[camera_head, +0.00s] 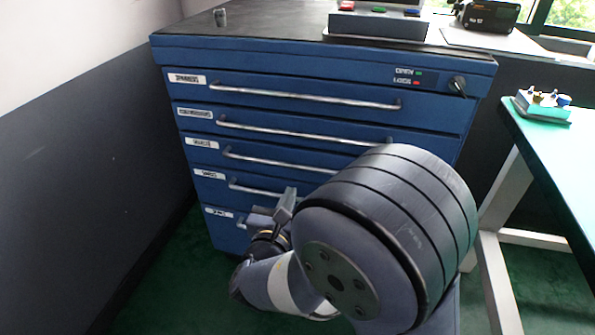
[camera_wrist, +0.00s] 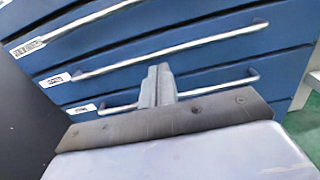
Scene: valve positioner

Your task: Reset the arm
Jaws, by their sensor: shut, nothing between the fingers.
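My gripper (camera_wrist: 158,78) is shut and empty, its two fingers pressed together in the wrist view. It points at the lower drawers of a blue cabinet (camera_wrist: 210,45). In the head view my gripper (camera_head: 287,200) shows small in front of the lower drawers, partly hidden by my own arm. The blue cabinet (camera_head: 300,68) has several labelled drawers with long silver bar handles, and all the drawers look shut. I cannot tell whether the fingers touch a handle.
A green-topped table (camera_head: 555,150) with a small tray of parts (camera_head: 542,105) is at the right. A dark wall (camera_head: 80,170) is close on the left.

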